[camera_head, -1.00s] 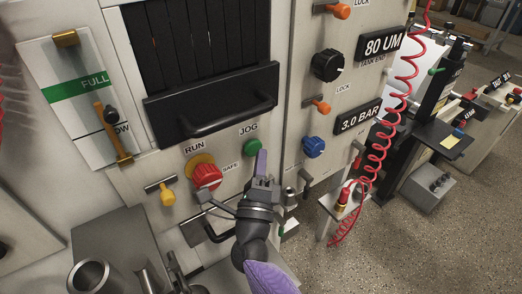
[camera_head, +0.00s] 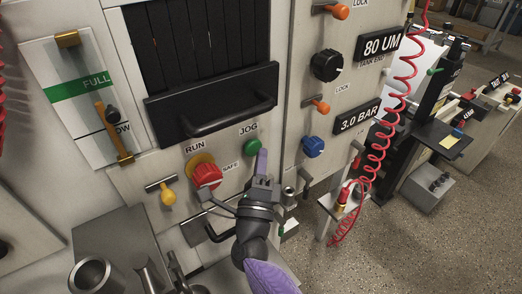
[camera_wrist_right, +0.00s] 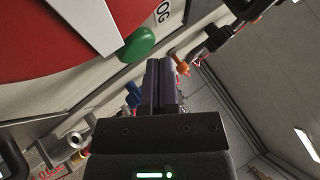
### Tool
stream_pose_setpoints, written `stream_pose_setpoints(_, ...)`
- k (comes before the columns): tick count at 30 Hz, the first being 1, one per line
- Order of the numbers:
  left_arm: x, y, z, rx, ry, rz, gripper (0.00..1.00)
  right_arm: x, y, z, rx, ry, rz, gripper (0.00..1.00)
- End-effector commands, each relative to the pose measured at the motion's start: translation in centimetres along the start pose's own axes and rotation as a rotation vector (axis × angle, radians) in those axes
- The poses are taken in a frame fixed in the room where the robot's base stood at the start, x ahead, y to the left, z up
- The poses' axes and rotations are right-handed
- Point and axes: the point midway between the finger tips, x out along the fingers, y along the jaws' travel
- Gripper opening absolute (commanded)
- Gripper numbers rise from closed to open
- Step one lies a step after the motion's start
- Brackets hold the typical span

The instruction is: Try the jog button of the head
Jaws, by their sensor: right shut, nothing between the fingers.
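The green jog button (camera_head: 251,147) sits on the machine's front panel under the JOG label (camera_head: 248,130). It also shows as a green dome in the right wrist view (camera_wrist_right: 138,45). My right gripper (camera_head: 262,156) is shut and empty, its purple-tinted fingers pointing up beside the button on its right. In the right wrist view the closed fingers (camera_wrist_right: 159,68) end just below and right of the button, and I cannot tell whether they touch it. My left gripper is not clearly in view.
A red RUN knob (camera_head: 207,175) on a yellow base and a yellow lever (camera_head: 167,194) are to the left. A black handle (camera_head: 228,117) lies above. A blue knob (camera_head: 313,147) and a coiled red hose (camera_head: 384,130) are to the right. A metal cylinder (camera_head: 91,274) stands at lower left.

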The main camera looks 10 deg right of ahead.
Motion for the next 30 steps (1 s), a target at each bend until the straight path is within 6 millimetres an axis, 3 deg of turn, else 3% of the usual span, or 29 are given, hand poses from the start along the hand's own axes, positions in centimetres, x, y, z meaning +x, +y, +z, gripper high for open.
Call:
stream_pose_setpoints(10,-0.2,-0.2,0.0,0.001,0.001,-0.003,0.0,-0.1,-0.8,-0.5,-0.007,0.008,-0.014,0.0)
stream_pose_setpoints(21,-2.1,-0.8,-0.5,0.001,0.016,-0.012,0.0,-3.1,-2.8,-2.2,-0.006,0.002,-0.012,0.0)
stream_pose_setpoints(30,-2.3,-0.7,-0.5,0.001,0.016,-0.011,0.0,-3.9,-3.1,-2.7,-0.003,0.0,-0.011,0.0)
